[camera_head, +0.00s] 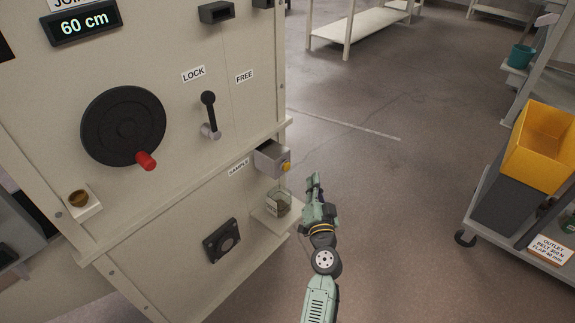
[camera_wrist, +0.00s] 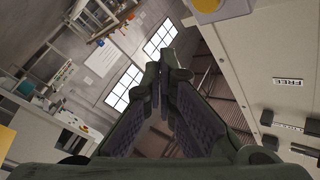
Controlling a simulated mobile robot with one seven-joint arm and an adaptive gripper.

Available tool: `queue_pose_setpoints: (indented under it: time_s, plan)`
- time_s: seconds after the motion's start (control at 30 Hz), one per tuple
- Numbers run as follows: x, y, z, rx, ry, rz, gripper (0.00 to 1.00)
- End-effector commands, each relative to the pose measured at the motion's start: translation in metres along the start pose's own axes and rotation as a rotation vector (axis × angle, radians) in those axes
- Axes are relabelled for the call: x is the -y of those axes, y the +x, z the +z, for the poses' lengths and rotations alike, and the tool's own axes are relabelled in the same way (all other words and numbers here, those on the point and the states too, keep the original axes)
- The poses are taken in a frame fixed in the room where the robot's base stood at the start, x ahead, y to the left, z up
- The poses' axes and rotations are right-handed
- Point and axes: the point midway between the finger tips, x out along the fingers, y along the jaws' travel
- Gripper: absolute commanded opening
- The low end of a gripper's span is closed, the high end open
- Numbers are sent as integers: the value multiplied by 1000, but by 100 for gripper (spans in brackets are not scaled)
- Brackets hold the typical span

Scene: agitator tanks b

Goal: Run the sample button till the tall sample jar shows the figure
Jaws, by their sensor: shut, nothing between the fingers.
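The yellow sample button (camera_head: 286,167) sits on the end of a grey box (camera_head: 268,158) beside the SAMPLE label (camera_head: 239,167). The button also shows at the top of the wrist view (camera_wrist: 207,5). A clear sample jar (camera_head: 278,203) stands on a small shelf (camera_head: 268,221) below the box, with dark contents low in it; I cannot read any figure on it. My gripper (camera_head: 314,178) points upward just right of the button and jar, apart from the button. In the wrist view my gripper (camera_wrist: 163,72) is shut and empty, its fingertips together.
A cart with a yellow bin (camera_head: 540,145) stands at right. The floor between is clear.

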Motion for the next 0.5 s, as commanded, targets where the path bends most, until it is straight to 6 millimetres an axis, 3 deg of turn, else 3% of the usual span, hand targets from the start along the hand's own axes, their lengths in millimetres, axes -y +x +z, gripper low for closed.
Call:
queue_pose_setpoints:
  time_s: [0.2, 0.5]
  plan:
    - [19, 23, 14, 1, 1, -2, 0]
    - [30, 41, 29, 0, 0, 0, 0]
